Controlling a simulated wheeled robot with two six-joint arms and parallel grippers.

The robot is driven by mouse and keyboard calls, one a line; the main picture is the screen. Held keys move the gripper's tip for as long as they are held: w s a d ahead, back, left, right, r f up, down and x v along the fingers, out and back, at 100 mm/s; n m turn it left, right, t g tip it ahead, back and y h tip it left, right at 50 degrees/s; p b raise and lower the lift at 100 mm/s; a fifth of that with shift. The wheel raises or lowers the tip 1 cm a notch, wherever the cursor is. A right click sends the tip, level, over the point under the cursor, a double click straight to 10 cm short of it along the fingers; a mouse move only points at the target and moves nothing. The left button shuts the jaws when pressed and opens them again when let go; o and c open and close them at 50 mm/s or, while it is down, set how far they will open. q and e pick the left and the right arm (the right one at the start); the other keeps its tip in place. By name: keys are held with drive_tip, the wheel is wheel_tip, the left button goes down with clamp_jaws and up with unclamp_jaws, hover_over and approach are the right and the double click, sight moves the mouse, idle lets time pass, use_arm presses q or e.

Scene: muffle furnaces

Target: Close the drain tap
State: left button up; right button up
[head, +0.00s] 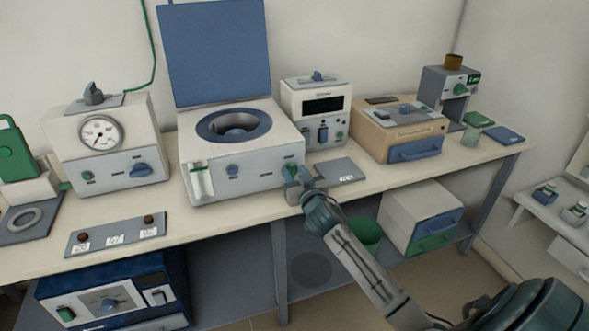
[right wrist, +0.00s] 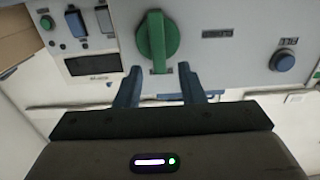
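A green turning handle (head: 291,170) sits on the right end of the front panel of the white machine (head: 240,181) with the open blue lid. In the right wrist view this handle (right wrist: 152,38) is a thick green bar on a round green base, standing nearly upright in the picture. I cannot read a label that names it the drain tap. My right gripper (head: 299,184) is open in front of the panel. In the right wrist view its two blue fingers (right wrist: 159,84) are spread to either side below the handle, with no visible contact. My left gripper is out of view.
A blue knob (right wrist: 283,60) sits on the same panel, also seen in the head view (head: 232,171). A small grey plate (head: 339,172) lies right of my gripper. A white instrument with a dark display (head: 322,105) stands behind. A green bin (head: 366,234) is below the bench.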

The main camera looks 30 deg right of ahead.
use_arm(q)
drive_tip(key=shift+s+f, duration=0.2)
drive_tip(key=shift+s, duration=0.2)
use_arm(e)
drive_tip(key=shift+w+d, duration=0.15)
drive_tip(key=shift+w, duration=0.5)
clamp_jaws()
